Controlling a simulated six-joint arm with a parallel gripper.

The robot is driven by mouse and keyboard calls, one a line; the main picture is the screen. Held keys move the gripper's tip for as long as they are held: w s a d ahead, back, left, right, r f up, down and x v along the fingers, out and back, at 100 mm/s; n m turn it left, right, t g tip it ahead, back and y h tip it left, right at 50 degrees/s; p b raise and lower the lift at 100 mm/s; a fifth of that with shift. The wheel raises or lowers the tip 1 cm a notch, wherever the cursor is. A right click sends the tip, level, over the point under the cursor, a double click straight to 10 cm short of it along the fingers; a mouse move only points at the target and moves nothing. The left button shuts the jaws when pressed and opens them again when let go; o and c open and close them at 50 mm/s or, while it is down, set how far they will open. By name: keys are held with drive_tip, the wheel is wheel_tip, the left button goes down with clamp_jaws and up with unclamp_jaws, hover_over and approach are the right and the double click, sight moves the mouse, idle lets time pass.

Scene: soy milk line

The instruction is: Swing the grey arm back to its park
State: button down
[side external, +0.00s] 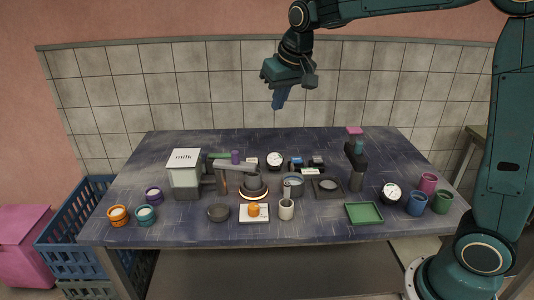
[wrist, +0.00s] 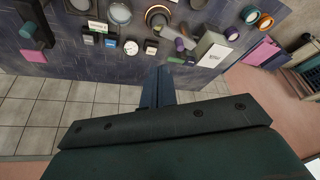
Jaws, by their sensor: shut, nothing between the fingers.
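The grey arm (side external: 232,167) reaches right from beside the white milk dispenser (side external: 185,172), and its end is over or close to a dark round stand with a glowing ring (side external: 253,191). A purple knob (side external: 236,157) stands on or beside the arm. In the wrist view the grey arm (wrist: 170,34) shows near the top, beside the purple knob (wrist: 180,44) and the dispenser (wrist: 212,48). My gripper (side external: 279,103) is high above the back of the table, shut and empty, well apart from the grey arm. Its blue fingers (wrist: 159,75) are together in the wrist view.
A green tray (side external: 364,213), several coloured cups and gauges sit around the table. A blue crate (side external: 70,240) is at the left. The air around my gripper is free.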

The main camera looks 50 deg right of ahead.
sight(234, 161)
drive_tip(key=w+d+f+m+g+h, duration=0.2)
drive_tip(key=w+f+m, duration=0.6)
drive_tip(key=w+f, duration=0.4)
drive_tip(key=shift+w+d+f+m, duration=0.2)
drive_tip(key=shift+w+d+m, duration=0.2)
drive_tip(key=shift+w, duration=1.05)
drive_tip(key=shift+f, duration=0.1)
drive_tip(key=x, duration=1)
drive_tip(key=shift+s+a, duration=0.6)
drive_tip(key=shift+a, duration=0.2)
drive_tip(key=shift+s+a, duration=0.65)
drive_tip(key=shift+a, duration=0.2)
